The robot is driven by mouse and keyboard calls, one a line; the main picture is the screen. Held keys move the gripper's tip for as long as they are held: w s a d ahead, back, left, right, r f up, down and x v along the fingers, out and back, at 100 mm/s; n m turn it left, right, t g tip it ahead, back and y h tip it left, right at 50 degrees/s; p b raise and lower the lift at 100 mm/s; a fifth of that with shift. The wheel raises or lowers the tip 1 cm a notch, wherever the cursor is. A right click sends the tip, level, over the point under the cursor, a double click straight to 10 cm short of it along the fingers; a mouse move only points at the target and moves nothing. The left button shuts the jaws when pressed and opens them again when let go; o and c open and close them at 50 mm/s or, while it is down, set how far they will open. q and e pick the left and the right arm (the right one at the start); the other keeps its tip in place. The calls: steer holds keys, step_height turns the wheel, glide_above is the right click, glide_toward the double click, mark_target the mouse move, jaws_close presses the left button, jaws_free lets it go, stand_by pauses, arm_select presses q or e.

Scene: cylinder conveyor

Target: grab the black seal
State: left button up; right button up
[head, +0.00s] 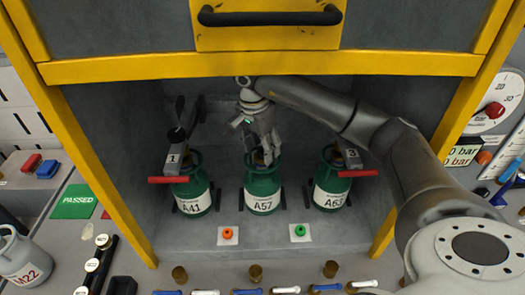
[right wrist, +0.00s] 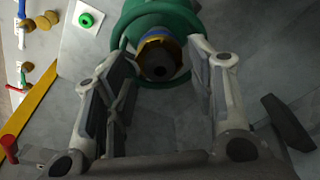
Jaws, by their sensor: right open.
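A dark, round opening or ring (right wrist: 159,71) shows at the centre of the brass valve (right wrist: 158,52) on the middle green cylinder, A57 (head: 262,190). This may be the black seal, but I cannot tell it apart from a hole. My right gripper (head: 264,153) is over the top of A57 in the head view. In the right wrist view its fingers (right wrist: 163,62) are spread, one on each side of the valve, with nothing between them clearly gripped. In the head view the fingers and wrist hide most of the valve. My left gripper is not in view.
Green cylinders A41 (head: 193,192) and A63 (head: 331,188) flank A57, with red handles (head: 168,180) near them. An orange ring (head: 228,233) and a green ring (head: 300,230) lie on white squares in front. A yellow frame (head: 260,67) crosses above my right arm.

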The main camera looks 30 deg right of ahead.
steer(key=shift+f, duration=0.2)
steer(key=shift+c, duration=0.4)
steer(key=c, duration=0.3)
steer(key=o, duration=0.4)
steer(key=shift+r, duration=0.1)
